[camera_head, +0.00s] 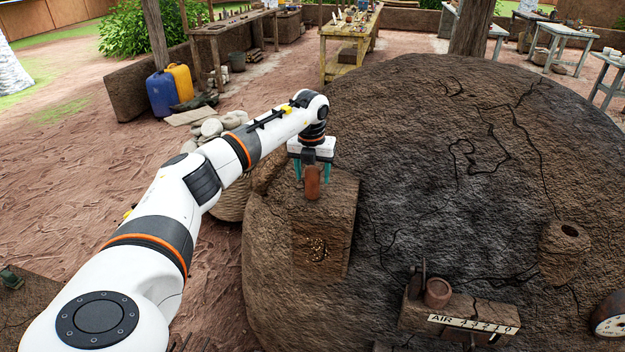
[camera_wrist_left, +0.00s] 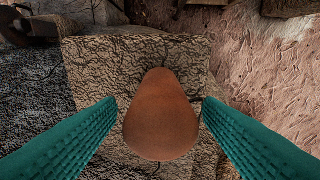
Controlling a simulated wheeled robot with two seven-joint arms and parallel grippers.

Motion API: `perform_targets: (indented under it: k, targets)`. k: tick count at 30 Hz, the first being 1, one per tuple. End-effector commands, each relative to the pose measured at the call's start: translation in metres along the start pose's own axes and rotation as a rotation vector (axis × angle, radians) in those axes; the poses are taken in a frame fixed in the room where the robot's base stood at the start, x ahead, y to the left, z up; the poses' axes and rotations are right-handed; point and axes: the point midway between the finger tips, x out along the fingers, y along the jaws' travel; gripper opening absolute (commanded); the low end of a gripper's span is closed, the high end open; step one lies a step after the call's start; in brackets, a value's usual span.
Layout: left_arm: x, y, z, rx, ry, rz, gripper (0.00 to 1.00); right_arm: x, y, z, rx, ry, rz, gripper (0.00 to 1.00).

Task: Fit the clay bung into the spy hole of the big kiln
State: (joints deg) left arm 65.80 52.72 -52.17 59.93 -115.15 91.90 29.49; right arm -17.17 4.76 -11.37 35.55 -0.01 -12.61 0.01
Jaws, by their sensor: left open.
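The clay bung (camera_head: 312,184) is a reddish-brown tapered plug on top of a mud block built onto the big kiln (camera_head: 450,160). My left gripper (camera_head: 312,173) is over it, pointing down, with one teal finger on each side. In the left wrist view the bung (camera_wrist_left: 161,120) is between the open fingers, with a narrow gap on each side. A stubby spout (camera_head: 563,255) with a dark round opening juts from the kiln at the right; it looks like the spy hole. My right gripper is not in view.
The mud block (camera_head: 325,225) has a speckled patch on its front. A dial (camera_head: 609,317) is at the lower right. The dome between block and spout is bare.

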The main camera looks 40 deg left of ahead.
Motion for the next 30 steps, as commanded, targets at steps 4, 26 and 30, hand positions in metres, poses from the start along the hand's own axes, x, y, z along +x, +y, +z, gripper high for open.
perform_targets:
  k: [4, 26, 30]
  targets:
    - [0.011, 0.000, 0.000, 0.000, 0.000, 0.000, 0.61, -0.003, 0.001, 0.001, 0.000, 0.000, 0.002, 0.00]
    - [0.010, 0.000, 0.000, 0.000, 0.002, 0.001, 0.03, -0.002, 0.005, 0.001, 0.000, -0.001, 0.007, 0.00]
    - [0.001, 0.000, -0.002, 0.000, 0.005, 0.003, 0.03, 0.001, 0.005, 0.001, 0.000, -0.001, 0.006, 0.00]
